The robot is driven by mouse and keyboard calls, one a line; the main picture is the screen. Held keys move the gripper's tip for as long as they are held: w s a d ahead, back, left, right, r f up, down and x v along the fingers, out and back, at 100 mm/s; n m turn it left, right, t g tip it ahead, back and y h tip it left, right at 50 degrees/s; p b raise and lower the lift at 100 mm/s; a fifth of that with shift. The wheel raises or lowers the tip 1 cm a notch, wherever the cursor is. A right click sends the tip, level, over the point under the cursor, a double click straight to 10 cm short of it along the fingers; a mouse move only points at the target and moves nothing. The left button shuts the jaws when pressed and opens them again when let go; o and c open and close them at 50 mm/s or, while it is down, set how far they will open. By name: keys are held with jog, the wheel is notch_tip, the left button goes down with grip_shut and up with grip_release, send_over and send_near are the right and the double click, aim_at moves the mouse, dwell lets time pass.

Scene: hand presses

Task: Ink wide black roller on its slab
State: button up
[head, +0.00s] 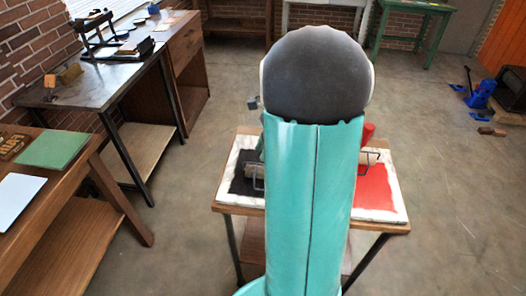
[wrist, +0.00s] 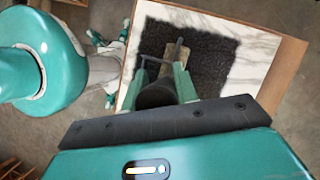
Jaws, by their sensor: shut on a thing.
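The wide black roller (wrist: 182,54) is over the black ink patch (wrist: 222,55) on its white marble slab (wrist: 262,40). My gripper (wrist: 162,82) is shut on the roller's dark handle (wrist: 157,95), with a teal finger on either side. The roller's barrel looks tan, and its wire frame shows beyond the fingertips. I cannot tell whether the barrel touches the ink. In the head view my arm hides most of the gripper. The black ink (head: 243,178) and part of the roller's wire frame (head: 258,182) show left of the arm.
A red ink slab (head: 374,190) with a red-handled roller (head: 367,132) is on the right of the same small table (head: 398,228). Benches stand at the left, one with a green sheet (head: 54,149). The floor to the right is mostly clear.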

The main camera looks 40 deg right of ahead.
jog(key=shift+w+d, duration=2.75)
jog(key=shift+d, duration=0.8)
jog(key=s+a, duration=0.9)
jog(key=a, duration=0.3)
jog(key=shift+s, duration=0.1)
notch_tip(320, 180, up, 5)
jog(key=shift+d+r, duration=0.1)
dwell(0.4)
dwell(0.5)
